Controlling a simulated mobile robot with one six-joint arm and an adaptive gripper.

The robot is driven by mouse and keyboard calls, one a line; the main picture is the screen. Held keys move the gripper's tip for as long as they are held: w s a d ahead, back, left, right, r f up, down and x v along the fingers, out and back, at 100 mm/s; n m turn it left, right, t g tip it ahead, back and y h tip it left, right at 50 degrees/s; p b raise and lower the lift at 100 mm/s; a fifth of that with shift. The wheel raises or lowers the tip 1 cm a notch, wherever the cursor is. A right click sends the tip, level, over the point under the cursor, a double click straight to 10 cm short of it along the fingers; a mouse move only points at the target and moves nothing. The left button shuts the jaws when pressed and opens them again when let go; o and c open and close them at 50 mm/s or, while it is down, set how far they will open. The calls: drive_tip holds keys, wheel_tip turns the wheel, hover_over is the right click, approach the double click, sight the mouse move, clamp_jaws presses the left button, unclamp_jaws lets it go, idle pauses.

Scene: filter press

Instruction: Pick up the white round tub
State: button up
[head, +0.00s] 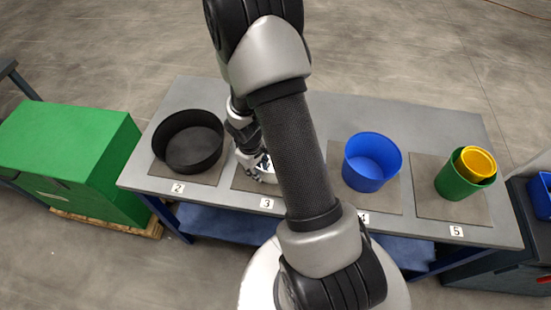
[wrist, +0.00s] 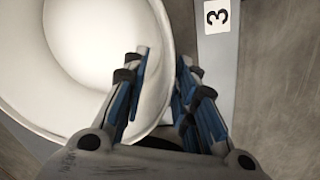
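The white round tub (wrist: 85,50) fills the left of the wrist view, its hollow inside facing the camera. In the head view the tub (head: 270,174) stands on the mat labelled 3, mostly hidden behind my arm. My gripper (wrist: 163,58) is at the tub's rim on the side near label 3. One finger shows over the inside of the tub and the other outside it, with the rim between them. A gap shows between the fingers, so the gripper is open. In the head view my gripper (head: 258,165) is partly hidden.
A black round pan (head: 188,142) stands left on mat 2. A blue tub (head: 371,162) stands right of my arm. A green tub (head: 455,185) with a yellow tub (head: 477,162) in it stands on mat 5. The grey table (head: 430,125) is bare along its back.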

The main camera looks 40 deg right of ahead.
drive_tip(key=shift+f, duration=0.5)
clamp_jaws()
idle(0.3)
